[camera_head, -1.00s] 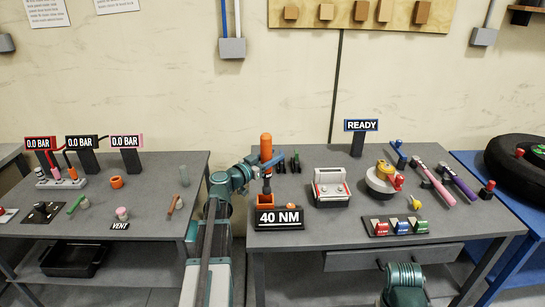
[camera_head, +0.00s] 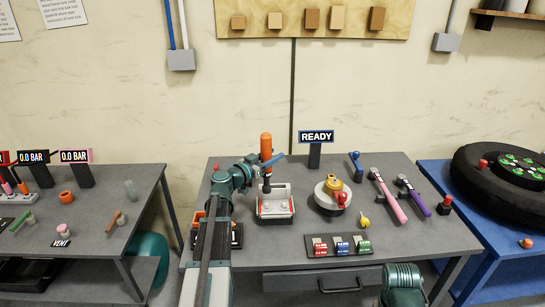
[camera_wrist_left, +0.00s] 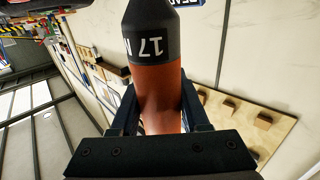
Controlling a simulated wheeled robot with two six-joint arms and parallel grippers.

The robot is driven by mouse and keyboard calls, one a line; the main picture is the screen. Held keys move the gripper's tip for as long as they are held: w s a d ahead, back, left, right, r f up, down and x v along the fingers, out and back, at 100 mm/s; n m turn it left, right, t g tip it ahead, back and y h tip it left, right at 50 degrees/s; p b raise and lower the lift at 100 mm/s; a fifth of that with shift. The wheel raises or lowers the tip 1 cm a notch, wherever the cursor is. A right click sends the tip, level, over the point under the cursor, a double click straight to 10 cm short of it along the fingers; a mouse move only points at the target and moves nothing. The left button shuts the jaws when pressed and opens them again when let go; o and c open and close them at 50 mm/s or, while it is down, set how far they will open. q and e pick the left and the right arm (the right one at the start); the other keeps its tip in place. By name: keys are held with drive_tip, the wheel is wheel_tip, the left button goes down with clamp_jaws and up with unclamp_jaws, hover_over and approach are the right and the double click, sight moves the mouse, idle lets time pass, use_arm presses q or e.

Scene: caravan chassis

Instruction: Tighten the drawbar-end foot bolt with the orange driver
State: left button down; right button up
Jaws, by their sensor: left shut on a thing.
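The orange driver (camera_head: 266,143) stands upright in my left gripper (camera_head: 263,168), which is shut on it. In the left wrist view the driver (camera_wrist_left: 160,95) shows an orange body and a black end marked 17, between both fingers. Its dark lower end overlaps the back left of a grey case-like fixture (camera_head: 275,216) with red edges and two pale round parts inside. I cannot tell whether it touches or hangs above. The drawbar-end foot bolt cannot be made out for certain. My right gripper is out of view.
The orange-trimmed dock (camera_head: 237,239) is partly hidden by my left arm. Right of the fixture stand a round turntable-like unit (camera_head: 319,200) and coloured blocks (camera_head: 341,247). Pink (camera_head: 388,195) and purple (camera_head: 413,198) tools lie farther right. A READY sign (camera_head: 316,138) stands behind.

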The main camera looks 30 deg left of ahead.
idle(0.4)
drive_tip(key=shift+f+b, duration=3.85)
drive_tip(key=shift+b, duration=0.05)
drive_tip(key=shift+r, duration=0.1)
idle(0.9)
